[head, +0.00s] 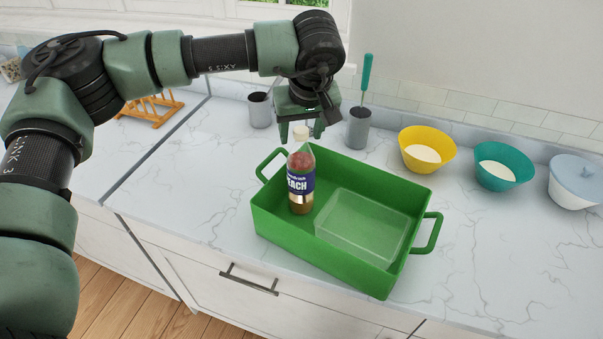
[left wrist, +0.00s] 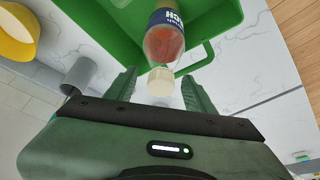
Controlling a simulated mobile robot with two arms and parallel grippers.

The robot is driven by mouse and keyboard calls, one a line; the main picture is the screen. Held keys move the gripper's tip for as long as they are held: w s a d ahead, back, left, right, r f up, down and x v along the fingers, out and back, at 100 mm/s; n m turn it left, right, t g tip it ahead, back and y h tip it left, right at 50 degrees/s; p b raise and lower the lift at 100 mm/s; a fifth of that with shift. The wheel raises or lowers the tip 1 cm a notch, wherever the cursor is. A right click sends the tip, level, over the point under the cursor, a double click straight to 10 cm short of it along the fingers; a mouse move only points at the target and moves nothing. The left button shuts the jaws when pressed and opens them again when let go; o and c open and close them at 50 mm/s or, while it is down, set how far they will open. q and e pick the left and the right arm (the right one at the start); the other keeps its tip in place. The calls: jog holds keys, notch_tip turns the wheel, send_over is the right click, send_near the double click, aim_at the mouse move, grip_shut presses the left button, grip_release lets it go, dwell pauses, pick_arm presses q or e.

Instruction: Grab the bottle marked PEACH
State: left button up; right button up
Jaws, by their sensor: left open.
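The bottle marked PEACH (head: 301,183) stands upright inside the green tray (head: 337,256), near its left end. It has a white cap, a reddish body and a blue label. My left gripper (head: 301,131) is open just above the bottle, with its fingers pointing down around the cap's level. In the left wrist view the bottle (left wrist: 166,45) shows with its cap between the two open fingers of my left gripper (left wrist: 159,90), and a gap shows on each side. My right gripper is not in view.
A clear box (head: 358,228) sits in the tray beside the bottle. Grey cups (head: 357,131) stand behind, one holding a green-handled tool (head: 366,78).

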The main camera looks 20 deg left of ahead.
pick_arm(q)
jog(key=shift+s, duration=0.1)
jog(key=c, duration=1)
grip_shut()
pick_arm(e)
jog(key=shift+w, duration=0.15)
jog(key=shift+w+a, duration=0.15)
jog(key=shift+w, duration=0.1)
